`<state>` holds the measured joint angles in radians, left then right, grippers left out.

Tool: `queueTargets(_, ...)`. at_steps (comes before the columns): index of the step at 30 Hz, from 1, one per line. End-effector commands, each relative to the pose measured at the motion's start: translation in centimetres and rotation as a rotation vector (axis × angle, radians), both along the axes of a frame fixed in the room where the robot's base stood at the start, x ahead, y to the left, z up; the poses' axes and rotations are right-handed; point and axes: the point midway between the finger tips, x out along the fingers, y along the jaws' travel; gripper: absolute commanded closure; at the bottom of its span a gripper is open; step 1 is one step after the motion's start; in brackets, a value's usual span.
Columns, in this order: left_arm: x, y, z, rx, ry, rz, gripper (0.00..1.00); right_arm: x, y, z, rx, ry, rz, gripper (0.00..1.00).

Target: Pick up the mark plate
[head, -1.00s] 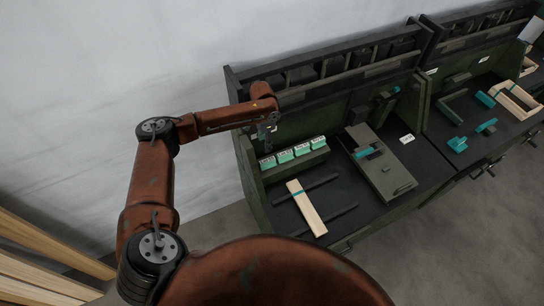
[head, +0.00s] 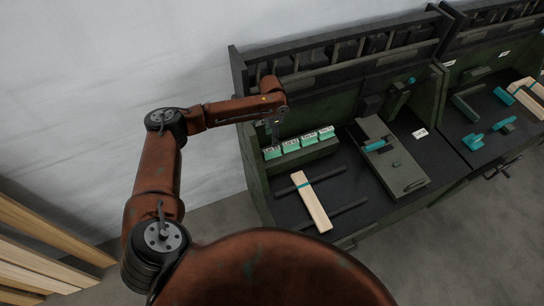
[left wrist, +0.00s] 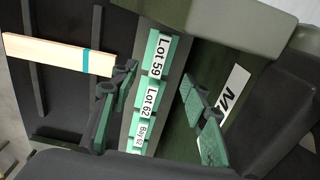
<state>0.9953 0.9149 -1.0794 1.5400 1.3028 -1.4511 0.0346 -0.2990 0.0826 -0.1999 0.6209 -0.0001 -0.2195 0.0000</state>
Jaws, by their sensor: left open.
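Several teal mark plates with white labels stand in a row in a grey-green rack (head: 308,153) at the left of the bench. In the left wrist view I read "Lot 59" on one plate (left wrist: 160,55), "Lot 62" on another (left wrist: 152,98), and a "Bay" label on a third (left wrist: 142,134). My left gripper (head: 274,134) is over the left end of the row, pointing down. In the left wrist view the open fingers (left wrist: 159,80) lie on either side of the row, with nothing held. My right gripper is not in view.
A pale wooden slat (head: 312,203) with a teal band lies across two dark rails in front of the rack. A grey fixture (head: 392,160) stands to the right. A green back panel (left wrist: 190,60) with a white sign is close behind the plates.

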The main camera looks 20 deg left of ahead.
Motion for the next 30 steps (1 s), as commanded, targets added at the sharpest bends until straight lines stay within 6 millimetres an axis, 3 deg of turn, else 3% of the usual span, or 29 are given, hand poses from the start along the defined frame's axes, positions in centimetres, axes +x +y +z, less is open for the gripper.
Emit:
queueTargets(1, 0.0, 0.0, -1.6, 0.0, 0.003, 0.0, 0.58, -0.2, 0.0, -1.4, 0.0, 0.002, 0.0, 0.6)
queueTargets(6, 0.0, 0.0, -3.5, 0.0, 0.006, 0.001, 0.58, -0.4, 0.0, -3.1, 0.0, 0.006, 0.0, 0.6)
queueTargets(17, 0.0, 0.0, -6.4, 0.0, 0.007, 0.0, 0.58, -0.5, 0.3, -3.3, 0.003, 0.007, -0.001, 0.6)
queueTargets(25, 0.0, -0.1, -10.2, 0.0, 0.008, 0.001, 0.58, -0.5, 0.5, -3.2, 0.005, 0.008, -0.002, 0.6)
queueTargets(30, 0.0, -0.1, -11.4, 0.0, 0.006, 0.001, 0.58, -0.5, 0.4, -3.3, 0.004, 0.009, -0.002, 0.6)
